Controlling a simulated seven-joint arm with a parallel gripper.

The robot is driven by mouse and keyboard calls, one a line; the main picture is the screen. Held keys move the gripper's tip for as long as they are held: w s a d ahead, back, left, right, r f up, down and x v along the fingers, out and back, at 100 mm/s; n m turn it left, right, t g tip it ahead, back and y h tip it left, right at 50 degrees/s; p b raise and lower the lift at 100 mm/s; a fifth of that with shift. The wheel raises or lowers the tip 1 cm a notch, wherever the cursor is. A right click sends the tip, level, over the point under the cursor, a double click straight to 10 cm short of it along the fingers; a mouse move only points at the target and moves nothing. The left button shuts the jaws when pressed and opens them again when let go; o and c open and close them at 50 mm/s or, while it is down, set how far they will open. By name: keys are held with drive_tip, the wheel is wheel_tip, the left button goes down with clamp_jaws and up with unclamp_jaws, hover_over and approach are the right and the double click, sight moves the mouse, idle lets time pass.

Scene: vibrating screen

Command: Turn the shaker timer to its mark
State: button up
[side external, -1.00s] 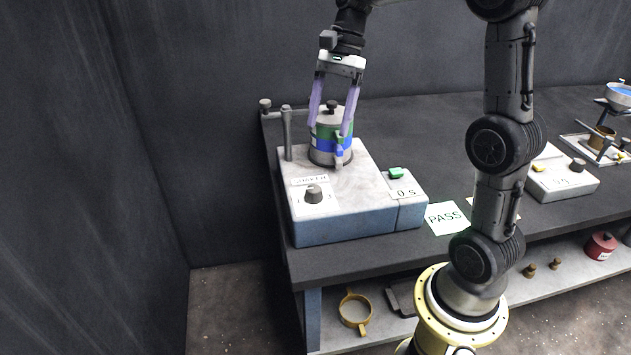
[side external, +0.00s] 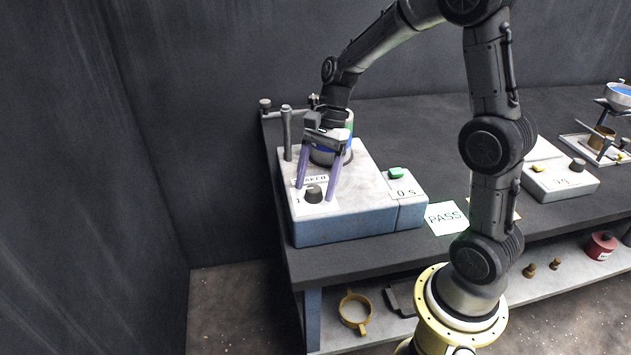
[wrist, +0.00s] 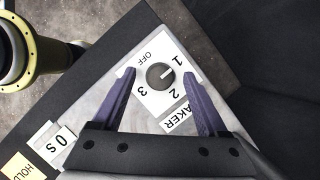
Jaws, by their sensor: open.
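The shaker (side external: 345,222) is a pale grey box with a blue-grey front at the left end of the bench. Its timer knob (side external: 313,193) is a dark round dial on a white plate. In the wrist view the knob (wrist: 159,75) sits among the marks OFF, 1, 2 and 3, and its pale line points toward the 1. My gripper (side external: 315,192) is open, with purple fingers on either side of the knob. In the wrist view, gaps show between the fingers and the knob, so my gripper (wrist: 160,80) appears not to touch it.
A stack of sieves (side external: 330,153) stands on the shaker behind my gripper, partly hidden, beside a clamp post (side external: 287,135). A small box with a green button (side external: 396,173) and a "0 s" display adjoins the shaker. A PASS card (side external: 446,217) lies to the right.

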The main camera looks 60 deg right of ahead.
clamp_jaws()
idle(0.4)
drive_tip(key=shift+n, duration=0.3)
drive_tip(key=n, duration=0.2)
drive_tip(key=n+g, duration=0.1)
drive_tip(key=shift+w+n+g+h, duration=0.15)
drive_tip(key=shift+n+g+h, duration=0.15)
drive_tip(key=shift+n, duration=0.1)
drive_tip(key=n+g, duration=0.1)
drive_tip(key=n, duration=0.3)
drive_tip(key=shift+w+a+h, duration=0.15)
drive_tip(key=shift+h, duration=0.25)
drive_tip(key=n+g+h, duration=0.1)
drive_tip(key=n, duration=0.4)
drive_tip(key=shift+a, duration=0.1)
drive_tip(key=shift+a+n+g+h, duration=0.15)
drive_tip(key=shift+n+h, duration=0.4)
drive_tip(key=shift+n, duration=0.55)
drive_tip(key=shift+d+n+g+h, duration=0.1)
drive_tip(key=shift+n+g+h, duration=0.15)
drive_tip(key=shift+n+h, duration=0.6)
drive_tip(key=shift+n+y, duration=0.3)
drive_tip(key=shift+n, duration=0.15)
